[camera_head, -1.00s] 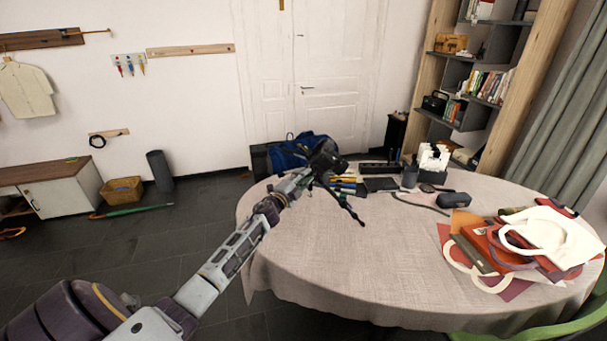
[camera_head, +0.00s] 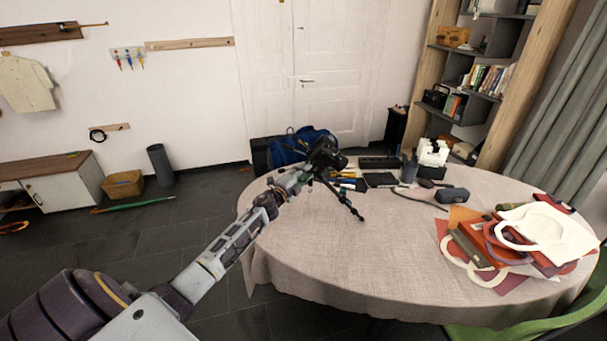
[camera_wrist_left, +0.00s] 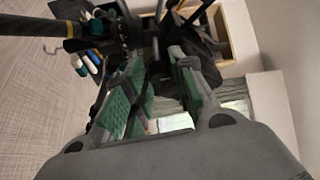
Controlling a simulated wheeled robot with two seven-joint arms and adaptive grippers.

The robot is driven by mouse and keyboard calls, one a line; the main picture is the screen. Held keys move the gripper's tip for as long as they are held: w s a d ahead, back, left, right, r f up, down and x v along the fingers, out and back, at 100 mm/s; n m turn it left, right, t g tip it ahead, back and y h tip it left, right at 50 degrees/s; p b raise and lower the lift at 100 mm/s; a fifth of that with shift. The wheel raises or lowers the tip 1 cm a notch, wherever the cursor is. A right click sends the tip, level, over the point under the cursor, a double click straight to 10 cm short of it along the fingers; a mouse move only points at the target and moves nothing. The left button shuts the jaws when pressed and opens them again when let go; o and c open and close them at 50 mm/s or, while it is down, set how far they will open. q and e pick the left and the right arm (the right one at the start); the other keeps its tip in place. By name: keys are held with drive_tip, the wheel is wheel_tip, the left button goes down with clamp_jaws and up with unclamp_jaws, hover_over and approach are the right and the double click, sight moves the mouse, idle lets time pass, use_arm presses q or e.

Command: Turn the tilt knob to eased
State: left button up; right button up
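A small black tripod (camera_head: 345,203) with a dark head (camera_head: 326,153) stands near the far left edge of the table. My left gripper (camera_head: 307,172) reaches in from the left and is right at the tripod head. In the left wrist view the two green-padded fingers (camera_wrist_left: 160,92) stand apart, with dark parts of the tripod head (camera_wrist_left: 120,28) just beyond and partly between their tips. The tilt knob cannot be made out clearly, and I cannot tell whether the fingers press on it. My right gripper is out of view.
The round table (camera_head: 330,255) has a grey cloth, bare at the front. A blue bag (camera_head: 295,150) is behind. Papers and frames (camera_head: 520,240) cover the right side.

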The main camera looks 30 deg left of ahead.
use_arm(q)
drive_tip(key=shift+o, duration=1.3)
drive_tip(key=s, duration=1.2)
drive_tip(key=shift+f, duration=0.4)
drive_tip(key=shift+a, duration=0.1)
